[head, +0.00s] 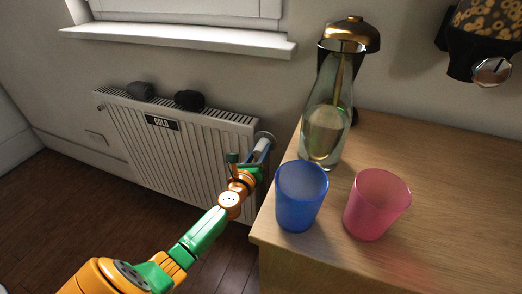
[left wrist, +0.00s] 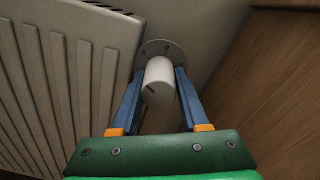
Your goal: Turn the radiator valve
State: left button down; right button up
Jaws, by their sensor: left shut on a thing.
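The radiator (head: 180,145) is a white ribbed panel under the window, with a black sign reading COLD. Its valve is a white knob with a dark mark, in front of a round grey plate, and shows in the left wrist view (left wrist: 159,82). In the head view the valve is mostly hidden by my gripper at the radiator's right end. My left gripper (left wrist: 158,88) is shut on the valve knob, one blue finger on each side. It also shows in the head view (head: 260,152). My right gripper is in neither view.
A wooden counter (head: 450,160) stands close to the right of the valve. A blue cup (head: 301,197), a pink cup (head: 376,205) and a glass bottle (head: 328,120) stand on it near its left edge. Two dark lumps (head: 189,100) lie on the radiator top.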

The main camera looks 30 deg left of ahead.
aim_at(258, 155)
pick_arm(q)
jog(key=shift+f+m, duration=0.1)
jog(key=shift+m, duration=0.2)
dwell(0.4)
jog(key=shift+c, duration=2)
grip_release()
jog(key=shift+s, duration=0.1)
jog(key=shift+s, duration=0.3)
jog(key=p+v, duration=0.1)
jog(key=v, duration=0.5)
jog(key=shift+s+d, duration=0.1)
jog(key=shift+s, duration=0.1)
